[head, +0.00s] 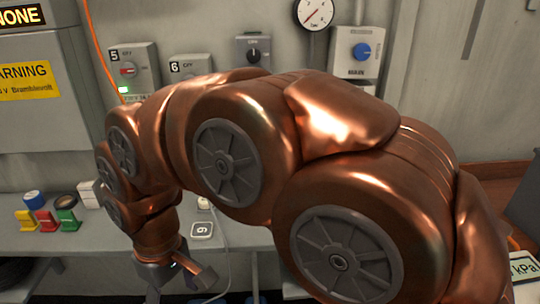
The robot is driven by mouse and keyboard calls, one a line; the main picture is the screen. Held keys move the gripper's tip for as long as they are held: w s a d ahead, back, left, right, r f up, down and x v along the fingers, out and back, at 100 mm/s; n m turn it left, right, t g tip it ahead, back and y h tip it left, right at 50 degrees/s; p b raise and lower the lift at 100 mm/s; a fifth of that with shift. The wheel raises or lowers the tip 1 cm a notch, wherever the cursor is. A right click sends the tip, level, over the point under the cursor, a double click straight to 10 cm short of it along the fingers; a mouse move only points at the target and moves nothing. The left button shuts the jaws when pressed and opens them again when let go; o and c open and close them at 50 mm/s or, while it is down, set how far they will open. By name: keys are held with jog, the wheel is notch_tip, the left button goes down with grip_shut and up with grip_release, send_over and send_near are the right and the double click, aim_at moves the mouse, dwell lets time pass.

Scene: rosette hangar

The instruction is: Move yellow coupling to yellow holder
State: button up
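My gripper (182,283) points down at the bench's front edge, to the right of and nearer than the coloured pieces. Its fingertips are small and partly cut by the frame's lower edge, so its opening is unclear. My copper arm hides much of the bench's middle and right.
Behind the coloured pieces lie a blue-topped roll (33,199), a black ring (65,201) and a white box (90,194). A white tile marked 6 or 9 (202,229) and a pale cable (222,240) lie beside my wrist. Wall switches and a gauge (314,13) stand behind.

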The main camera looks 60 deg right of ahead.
jog(key=w+d+r+t, duration=0.2)
jog(key=w+d+r, duration=0.3)
jog(key=w+d, duration=0.35)
jog(key=w+d+r+t, duration=0.1)
jog(key=w+d+r, duration=0.5)
jog(key=d, duration=0.4)
jog(key=s+d+m+t, duration=0.1)
jog(key=s+d, duration=0.2)
jog(key=d, duration=1.1)
jog(key=s+d+m+t+h+b, duration=0.1)
jog(key=s+d, duration=0.2)
jog(key=d, duration=1.1)
jog(key=shift+d+f+m, duration=0.2)
jog(key=shift+f+m, duration=0.1)
jog(key=shift+f, duration=0.1)
jog(key=shift+x, duration=1.3)
jog(key=shift+f+p, duration=0.15)
jog(key=shift+p, duration=0.2)
